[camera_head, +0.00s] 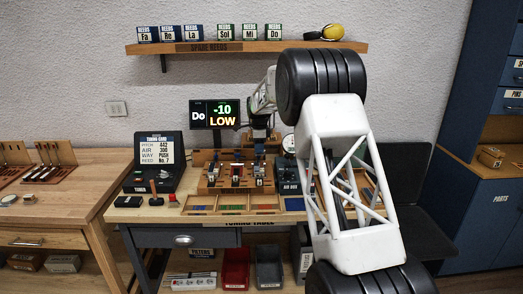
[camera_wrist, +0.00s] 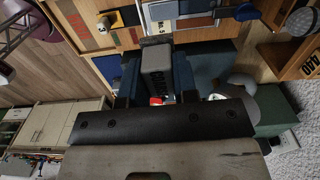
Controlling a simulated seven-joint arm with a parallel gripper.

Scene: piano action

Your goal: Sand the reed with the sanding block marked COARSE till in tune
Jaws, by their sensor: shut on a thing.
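In the wrist view my gripper (camera_wrist: 156,80) is shut on a grey sanding block (camera_wrist: 157,62). The block has dark lettering along its side, only partly legible. The block sits between the two dark fingers. In the head view my arm reaches over the tuning table from the right, and the gripper end is small and partly hidden near the reed bench. The wooden reed bench (camera_head: 211,187) holds several small clamps with red and dark parts. The reed itself is too small to make out. The display (camera_head: 214,113) reads "Do -10 LOW".
A tuner case (camera_head: 154,160) with a tuning card stands left of the bench. A dark air box (camera_head: 289,176) stands right of it. Shallow compartments with coloured strips (camera_head: 235,208) line the table front. A spare reeds shelf (camera_head: 230,47) hangs above.

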